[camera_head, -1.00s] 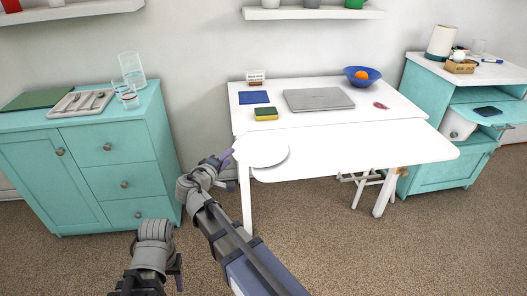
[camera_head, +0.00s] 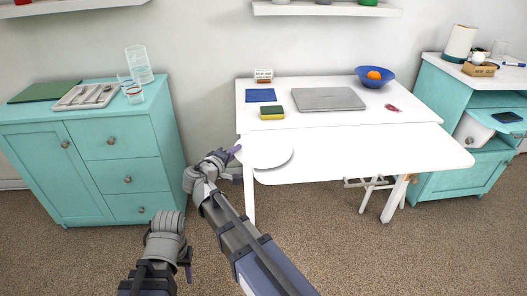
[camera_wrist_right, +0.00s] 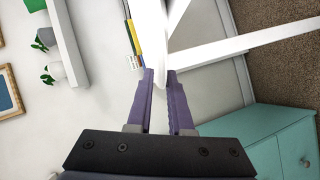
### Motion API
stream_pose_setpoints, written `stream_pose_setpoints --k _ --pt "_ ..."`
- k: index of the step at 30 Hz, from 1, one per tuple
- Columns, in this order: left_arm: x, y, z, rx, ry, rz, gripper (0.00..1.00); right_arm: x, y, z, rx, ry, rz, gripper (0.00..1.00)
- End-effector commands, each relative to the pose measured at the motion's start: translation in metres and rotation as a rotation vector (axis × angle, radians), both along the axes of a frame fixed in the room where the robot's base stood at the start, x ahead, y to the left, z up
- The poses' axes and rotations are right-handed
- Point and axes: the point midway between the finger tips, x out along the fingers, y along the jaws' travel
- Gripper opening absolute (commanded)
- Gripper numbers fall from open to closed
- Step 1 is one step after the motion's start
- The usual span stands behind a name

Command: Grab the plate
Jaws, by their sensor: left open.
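The white round plate (camera_head: 268,152) lies at the left front corner of the white table, partly over its edge. My right gripper (camera_head: 232,153) is at the plate's left rim. In the right wrist view the plate (camera_wrist_right: 152,35) shows almost edge-on, and its rim runs between the two purple fingers (camera_wrist_right: 160,85), which are close together on both sides of it. My left gripper (camera_head: 187,264) is low at the left, in front of the teal drawers, away from the plate. It is open and empty, with its fingers mostly hidden.
The white table (camera_head: 370,150) carries a sponge (camera_head: 272,112), a laptop (camera_head: 328,98), and a blue bowl (camera_head: 375,77) with an orange fruit. A teal cabinet (camera_head: 85,165) with glasses and a cutlery tray stands left. The table front is clear right of the plate.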

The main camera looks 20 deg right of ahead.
Motion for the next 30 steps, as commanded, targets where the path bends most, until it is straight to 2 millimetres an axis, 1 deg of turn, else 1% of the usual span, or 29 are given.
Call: stream_pose_setpoints --k 1,4,5,30 --pt "0.0 0.0 0.0 0.0 0.0 0.0 0.5 0.0 0.0 0.0 0.0 0.0 0.0 0.12" --pt "0.0 0.0 0.0 0.0 0.0 0.0 0.5 0.0 0.0 0.0 0.0 0.0 0.0 0.01" --pt "0.0 0.0 0.0 0.0 0.0 0.0 0.5 -0.0001 -0.0001 0.0 0.0 0.0 0.0 0.0" --pt "0.0 0.0 -0.0002 0.0 0.0 0.0 0.5 0.0002 0.0003 -0.0006 0.002 0.001 0.0 0.0"
